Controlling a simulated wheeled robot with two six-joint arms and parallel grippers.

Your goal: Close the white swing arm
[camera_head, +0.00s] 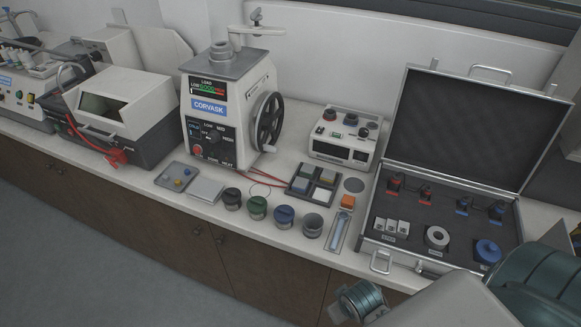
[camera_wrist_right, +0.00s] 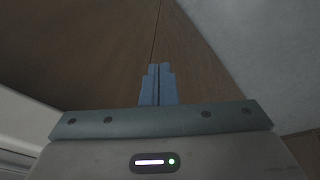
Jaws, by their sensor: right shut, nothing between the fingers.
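The mounting press (camera_head: 212,113) stands at the back of the counter, a pale box with a CORVASK label and a black handwheel (camera_head: 268,121) on its right side. Its white swing arm (camera_head: 256,30) is at the top, on a post behind the round grey opening (camera_head: 222,50). The arm reaches back and to the right, apart from the opening. My right gripper (camera_wrist_right: 157,85) is shut and empty in the right wrist view, in front of the brown cabinet doors. My right arm shows at the lower right of the head view; its fingertips are not clear there. My left gripper is not in view.
An open case (camera_head: 380,214) with a raised lid stands on the right. Several small jars (camera_head: 257,208) and a tray of samples (camera_head: 314,183) line the front of the counter (camera_head: 150,187). A grey machine (camera_head: 121,110) stands left; a control box (camera_head: 345,137) stands right of the press.

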